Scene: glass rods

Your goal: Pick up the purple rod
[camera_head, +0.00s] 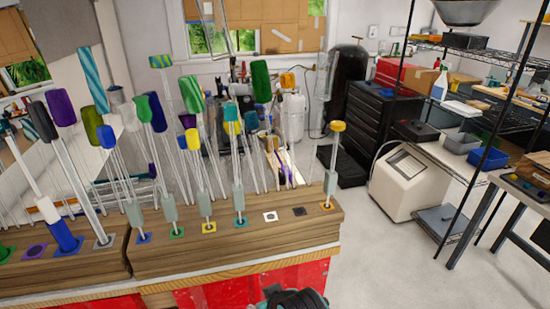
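A rod with a purple head (60,107) leans at the left of the camera_head view. Its pale shaft (83,190) runs down to a pale-edged socket in the wooden block at the left. A second, smaller purple head (187,121) shows farther back among the crowded rods, and its shaft is hard to make out. Neither gripper's fingers are in view. Only a dark rounded part, seemingly of my own arm, shows at the bottom edge, well away from the purple rods.
Several rods with coloured heads stand close around, including a green one (92,124) and a yellow-orange one (338,126). The long wooden block (300,232) has empty white and black sockets at its right. A wire shelf (500,62) stands at the right, with open floor before it.

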